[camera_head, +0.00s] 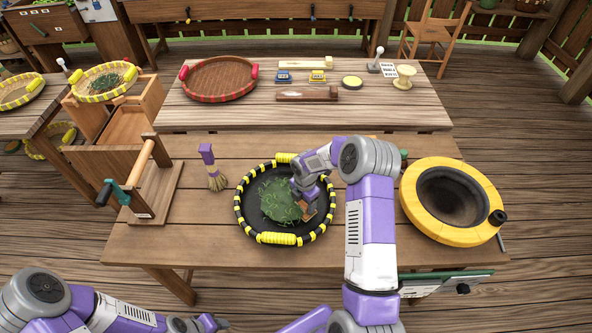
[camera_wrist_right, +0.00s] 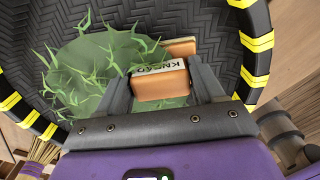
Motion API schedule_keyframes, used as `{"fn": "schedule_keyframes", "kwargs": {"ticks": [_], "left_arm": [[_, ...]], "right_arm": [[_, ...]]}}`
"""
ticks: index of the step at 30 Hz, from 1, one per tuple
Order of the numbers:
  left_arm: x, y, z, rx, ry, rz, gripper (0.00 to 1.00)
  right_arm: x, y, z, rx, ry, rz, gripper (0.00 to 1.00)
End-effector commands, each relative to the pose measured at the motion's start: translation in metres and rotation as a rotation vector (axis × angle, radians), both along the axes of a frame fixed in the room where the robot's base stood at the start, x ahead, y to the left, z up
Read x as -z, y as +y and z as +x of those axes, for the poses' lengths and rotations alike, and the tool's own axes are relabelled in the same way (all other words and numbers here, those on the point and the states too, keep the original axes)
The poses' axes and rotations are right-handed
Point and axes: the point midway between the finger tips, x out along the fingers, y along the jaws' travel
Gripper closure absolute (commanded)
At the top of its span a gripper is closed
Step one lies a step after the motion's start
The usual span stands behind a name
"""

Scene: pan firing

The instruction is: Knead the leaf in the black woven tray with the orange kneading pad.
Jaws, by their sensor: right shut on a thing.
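The black woven tray (camera_head: 240,216) with yellow-banded rim lies on the near table, and it fills much of the right wrist view (camera_wrist_right: 235,85). A heap of green leaf (camera_head: 277,200) lies in its middle; in the right wrist view the leaf (camera_wrist_right: 85,70) is left of and under the pad. My right gripper (camera_head: 308,205) is over the right part of the tray, shut on the orange kneading pad (camera_wrist_right: 160,82), whose label reads "KNEAD". The pad is at the leaf's right edge; I cannot tell whether it presses on it. My left gripper (camera_head: 208,323) is at the bottom edge, its fingers unclear.
A yellow-rimmed pan (camera_head: 450,235) is at the right. The far table holds a red-rimmed tray (camera_head: 218,97) and small tools.

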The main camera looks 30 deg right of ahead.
Motion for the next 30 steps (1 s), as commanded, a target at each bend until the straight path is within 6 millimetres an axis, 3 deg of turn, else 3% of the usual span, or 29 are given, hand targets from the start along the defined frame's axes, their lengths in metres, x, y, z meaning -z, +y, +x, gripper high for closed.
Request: {"fn": "schedule_keyframes", "kwargs": {"ticks": [19,22,30], "left_arm": [[0.018,0.0,0.001,0.0,-0.001,0.0,0.57],[0.002,0.0,0.0,0.0,-0.001,0.0,0.57],[-0.026,0.0,0.0,0.001,-0.001,0.0,0.57]], "right_arm": [[0.0,0.09,-0.003,0.005,0.0,0.003,1.0],[-0.029,0.088,-0.003,0.01,-0.004,0.002,1.0],[-0.066,0.089,-0.003,0.007,-0.001,0.002,1.0]]}}
